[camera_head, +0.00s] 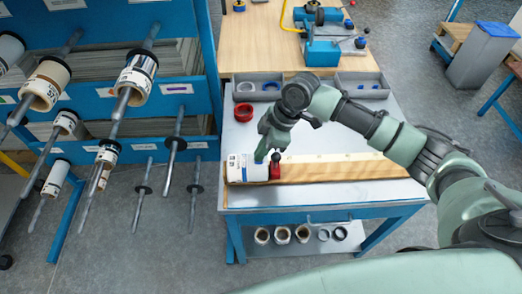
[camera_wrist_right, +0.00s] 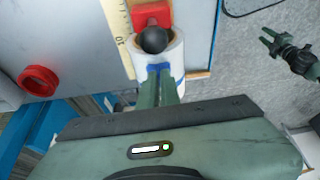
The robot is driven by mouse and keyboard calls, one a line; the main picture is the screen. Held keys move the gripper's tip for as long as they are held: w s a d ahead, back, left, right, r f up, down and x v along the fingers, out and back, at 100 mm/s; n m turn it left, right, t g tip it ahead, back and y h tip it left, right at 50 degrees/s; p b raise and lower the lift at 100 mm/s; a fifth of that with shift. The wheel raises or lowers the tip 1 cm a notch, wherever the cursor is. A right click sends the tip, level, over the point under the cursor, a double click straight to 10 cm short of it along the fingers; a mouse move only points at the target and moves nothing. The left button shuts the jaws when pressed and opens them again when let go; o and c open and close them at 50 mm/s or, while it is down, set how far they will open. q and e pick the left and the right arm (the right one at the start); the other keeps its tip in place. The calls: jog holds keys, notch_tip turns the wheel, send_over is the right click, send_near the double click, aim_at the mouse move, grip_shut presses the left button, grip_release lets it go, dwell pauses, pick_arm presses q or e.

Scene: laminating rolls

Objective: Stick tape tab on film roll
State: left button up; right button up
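The white film roll (camera_head: 241,170) lies on its side at the left end of a wooden board on the worktable. It also shows in the right wrist view (camera_wrist_right: 176,50) below a red block with a black knob. My right gripper (camera_head: 263,156) points down at the roll. Its fingers (camera_wrist_right: 158,74) are close together on a small blue tape tab (camera_wrist_right: 158,67), which is at the roll's surface; whether the tab touches it I cannot tell. My left gripper (camera_wrist_right: 266,39) shows only in the right wrist view, off the table over the floor, its fingers apart and empty.
The red block (camera_head: 275,170) stands beside the roll's right end. A red tape ring (camera_head: 243,112) lies on the table behind. Grey trays (camera_head: 259,87) line the back edge. A blue rack (camera_head: 207,75) with several rolls on rods stands at left.

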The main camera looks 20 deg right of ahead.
jog(key=o, duration=0.4)
jog(key=shift+o, duration=0.2)
